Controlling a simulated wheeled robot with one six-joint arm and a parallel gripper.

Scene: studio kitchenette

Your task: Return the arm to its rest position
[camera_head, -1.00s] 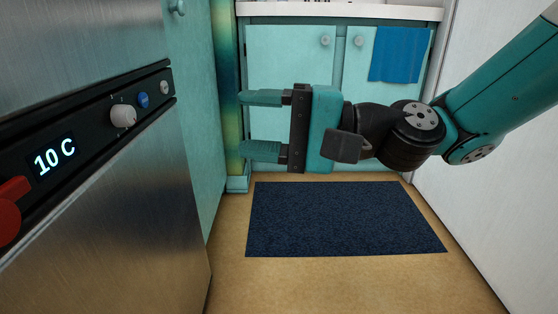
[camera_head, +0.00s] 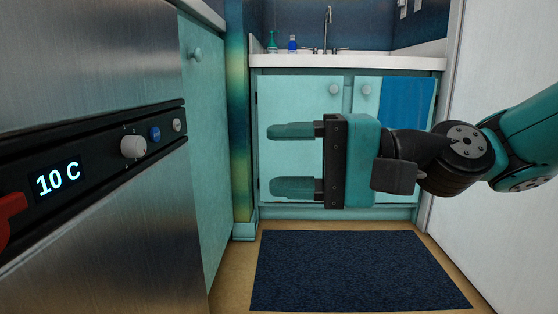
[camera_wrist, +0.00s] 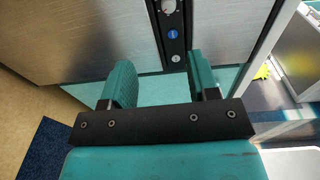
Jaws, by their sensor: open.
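My gripper (camera_head: 292,161) is open and empty, held out sideways with its two teal fingers pointing left. It is in front of the teal sink cabinet (camera_head: 290,100), with clear air between the fingers. My arm comes in from the right edge of the head view. In the wrist view, my gripper (camera_wrist: 160,85) shows its two fingers apart with nothing between them. Beyond them is the steel appliance (camera_wrist: 90,35) with its dark control strip (camera_wrist: 172,35).
The steel appliance (camera_head: 130,230) at left has a panel reading 10 C, knobs and a red handle. A blue towel (camera_head: 406,103) hangs on the cabinet. A dark blue mat (camera_head: 350,270) lies on the floor. Bottles and a faucet (camera_head: 327,30) stand at the sink. A white wall is right.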

